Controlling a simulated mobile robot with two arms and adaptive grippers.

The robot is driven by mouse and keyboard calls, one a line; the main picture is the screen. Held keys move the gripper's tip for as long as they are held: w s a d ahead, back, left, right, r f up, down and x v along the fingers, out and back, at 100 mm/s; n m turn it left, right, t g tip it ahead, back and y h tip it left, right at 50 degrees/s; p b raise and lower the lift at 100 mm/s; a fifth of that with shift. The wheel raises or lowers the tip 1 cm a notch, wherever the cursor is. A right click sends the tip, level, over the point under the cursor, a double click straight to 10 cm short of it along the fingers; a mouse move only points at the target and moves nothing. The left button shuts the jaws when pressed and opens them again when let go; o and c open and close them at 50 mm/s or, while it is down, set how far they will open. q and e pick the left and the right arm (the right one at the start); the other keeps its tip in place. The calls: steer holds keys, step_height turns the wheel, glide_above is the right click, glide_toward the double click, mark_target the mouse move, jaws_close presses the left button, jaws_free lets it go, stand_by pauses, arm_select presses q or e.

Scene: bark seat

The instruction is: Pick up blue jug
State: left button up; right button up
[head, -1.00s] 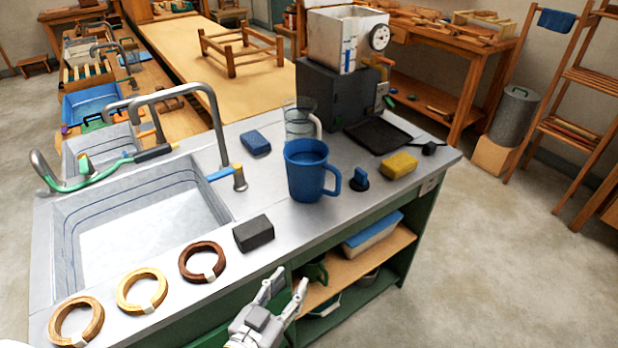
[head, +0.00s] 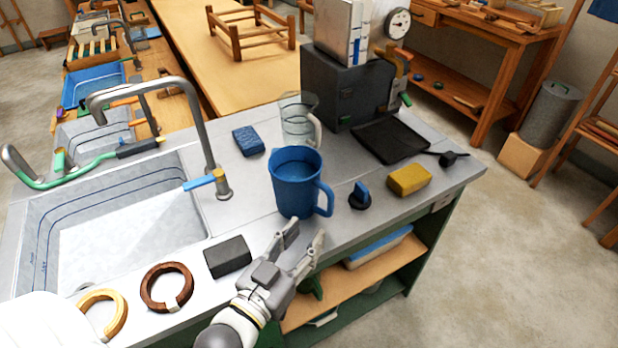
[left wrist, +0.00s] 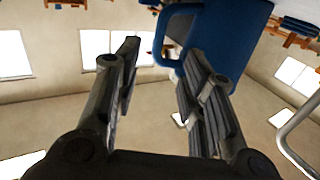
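The blue jug (head: 295,183) stands upright on the metal counter, right of the sink, with its handle towards the right. My left gripper (head: 306,236) is just in front of the jug's lower part, at the counter's front edge, open and empty. In the left wrist view the jug (left wrist: 228,38) is at the top, upside down in the picture, and its handle reaches down between the open fingers (left wrist: 165,58). I cannot tell whether a finger touches it. My right gripper is not in view.
A clear pitcher (head: 298,118) stands behind the jug. A blue sponge (head: 248,141), a black block (head: 228,256), a blue-black knob (head: 360,196) and a yellow sponge (head: 409,180) lie around it. The faucet (head: 205,130) rises left of it.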

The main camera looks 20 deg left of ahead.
mark_target(329, 206)
arm_select(q)
steer(key=shift+w+r, duration=0.15)
steer(key=shift+w, duration=0.2)
steer(key=w, duration=0.3)
steer(key=shift+w+d+p, duration=0.1)
steer(key=shift+d+p, duration=0.2)
steer(key=shift+p, duration=0.05)
steer(key=shift+w, duration=0.35)
steer(key=w, duration=0.2)
steer(key=w+p, duration=0.1)
steer(key=w, duration=0.1)
steer(key=shift+d+f, duration=0.2)
steer(key=shift+d, duration=0.2)
steer(key=shift+w, duration=0.25)
steer(key=shift+d, duration=0.1)
steer(key=shift+c, duration=0.6)
jaws_close()
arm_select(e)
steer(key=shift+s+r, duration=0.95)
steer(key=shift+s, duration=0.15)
